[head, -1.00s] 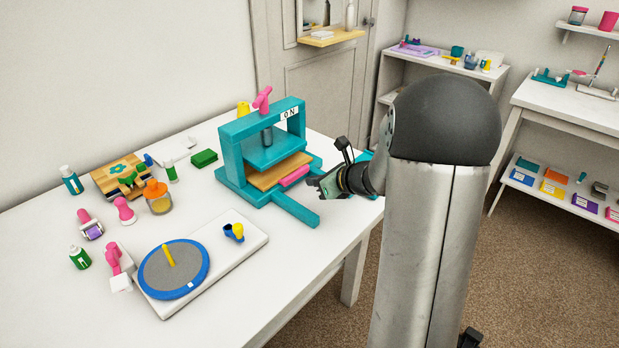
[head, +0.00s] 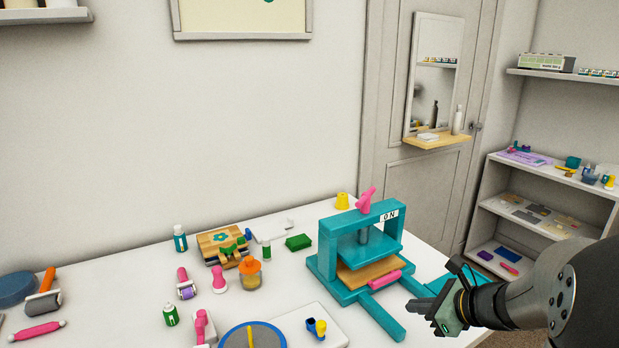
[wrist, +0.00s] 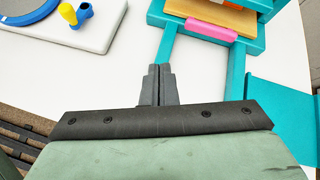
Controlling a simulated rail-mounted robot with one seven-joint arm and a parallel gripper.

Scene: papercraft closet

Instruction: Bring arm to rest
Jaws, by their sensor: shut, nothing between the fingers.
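My gripper (head: 425,305) is at the right end of the white table, in front of the teal press (head: 326,262). In the wrist view its two dark fingers (wrist: 158,72) are together, with nothing between them. The fingertips point toward the press's teal rails and appear to overlap one in the picture; I cannot tell the exact gap. The press holds a wooden board with a pink handle (head: 384,279) at its front, and an "ON" label is on its top beam.
A white board (head: 345,336) with a blue-rimmed disc (head: 236,336) lies left of the press. Several bottles, stamps and rollers stand farther left on the table (head: 110,290). A shelf unit (head: 495,208) stands at the back right beside the door.

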